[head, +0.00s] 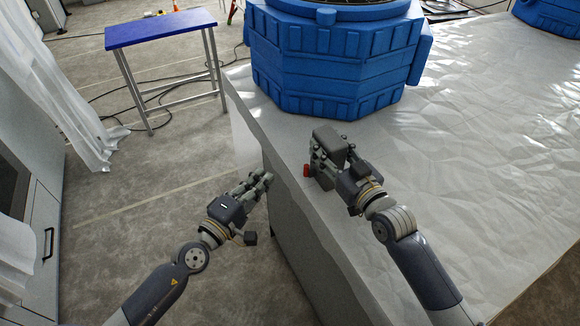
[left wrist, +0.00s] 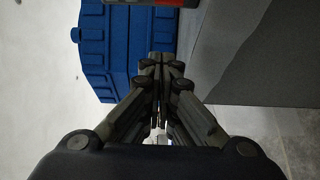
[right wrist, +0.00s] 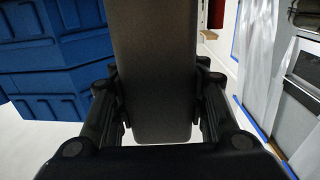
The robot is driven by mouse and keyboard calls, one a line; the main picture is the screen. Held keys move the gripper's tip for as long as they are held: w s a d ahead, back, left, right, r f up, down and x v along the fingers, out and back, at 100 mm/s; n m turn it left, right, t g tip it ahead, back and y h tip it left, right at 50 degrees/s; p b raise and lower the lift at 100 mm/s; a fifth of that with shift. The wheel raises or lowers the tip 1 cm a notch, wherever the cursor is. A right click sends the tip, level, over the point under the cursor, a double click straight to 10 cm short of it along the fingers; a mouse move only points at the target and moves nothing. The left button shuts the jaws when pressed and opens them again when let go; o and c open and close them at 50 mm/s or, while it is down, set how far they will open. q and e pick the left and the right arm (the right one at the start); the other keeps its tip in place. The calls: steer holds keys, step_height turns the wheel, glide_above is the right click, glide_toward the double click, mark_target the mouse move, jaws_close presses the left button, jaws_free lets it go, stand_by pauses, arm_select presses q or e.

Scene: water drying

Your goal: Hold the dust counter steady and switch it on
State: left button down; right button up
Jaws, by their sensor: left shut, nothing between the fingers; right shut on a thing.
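The dust counter, a dark grey box (head: 328,139), is at the table's near left edge in the head view. My right gripper (head: 322,157) is shut on it, with one finger on each side. In the right wrist view the box (right wrist: 153,70) fills the middle between the fingers. A small red part (head: 307,170) shows beside the box at the edge; I cannot tell if it is its switch. My left gripper (head: 267,178) is shut and empty, left of the table edge and apart from the counter. Its closed fingertips (left wrist: 163,60) show in the left wrist view.
A large blue octagonal tub (head: 330,65) stands on the white-covered table (head: 490,130) beyond the counter. A small blue-topped table (head: 160,28) stands at the back left, with cables on the floor. The floor left of the table is open around my left arm.

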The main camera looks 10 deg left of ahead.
mark_target(309, 170)
arm_select(q)
steer(key=shift+w+d, duration=0.85)
steer(key=shift+d, duration=0.25)
steer(key=shift+w+d, duration=0.9)
steer(key=shift+d, duration=0.15)
steer(key=shift+w+d, duration=0.85)
steer(key=shift+d, duration=0.25)
